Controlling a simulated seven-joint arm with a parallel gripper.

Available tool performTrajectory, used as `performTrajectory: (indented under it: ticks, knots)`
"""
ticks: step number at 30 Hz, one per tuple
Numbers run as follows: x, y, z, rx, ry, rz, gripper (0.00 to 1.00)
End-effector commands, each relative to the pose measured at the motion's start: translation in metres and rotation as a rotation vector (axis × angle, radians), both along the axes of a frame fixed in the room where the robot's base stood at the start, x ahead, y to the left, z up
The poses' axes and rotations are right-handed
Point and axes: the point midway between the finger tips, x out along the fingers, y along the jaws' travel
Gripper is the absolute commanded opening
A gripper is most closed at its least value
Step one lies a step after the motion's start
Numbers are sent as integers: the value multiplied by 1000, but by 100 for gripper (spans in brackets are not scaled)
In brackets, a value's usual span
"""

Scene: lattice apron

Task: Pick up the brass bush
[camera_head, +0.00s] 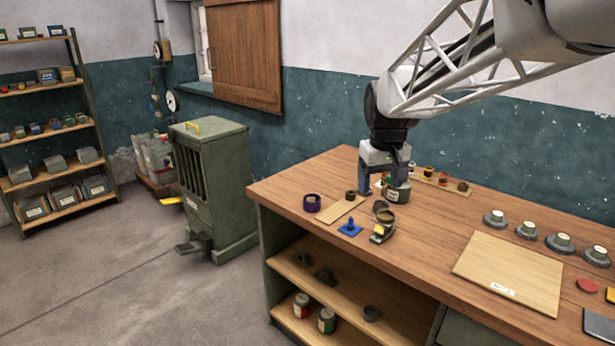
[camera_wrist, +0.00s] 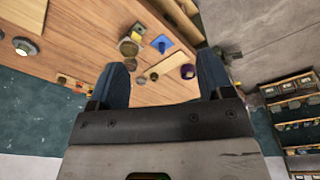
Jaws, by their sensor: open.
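A small dark brass-brown ring (camera_head: 350,195), which looks like the brass bush, stands on a narrow pale wooden strip (camera_head: 340,208) on the bench. In the wrist view a small ring (camera_wrist: 153,76) on the strip, seemingly the same one, shows between the fingers. Its finer detail is too small to tell. My gripper (camera_head: 385,181) points down above the bench, to the right of the ring, with its fingers apart and nothing seen between them. In the wrist view my gripper (camera_wrist: 163,60) also shows spread blue fingers.
Several small rings sit behind. A pale board (camera_head: 505,270) lies at right.

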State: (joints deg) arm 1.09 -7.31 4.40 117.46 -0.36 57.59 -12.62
Motion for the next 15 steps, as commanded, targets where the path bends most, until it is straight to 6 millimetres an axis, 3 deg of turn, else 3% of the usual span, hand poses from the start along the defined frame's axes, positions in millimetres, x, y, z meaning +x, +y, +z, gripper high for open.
performTrajectory:
  ticks: [15]
  knots:
    - [131, -6, -22, -9, 40, 89, 74]
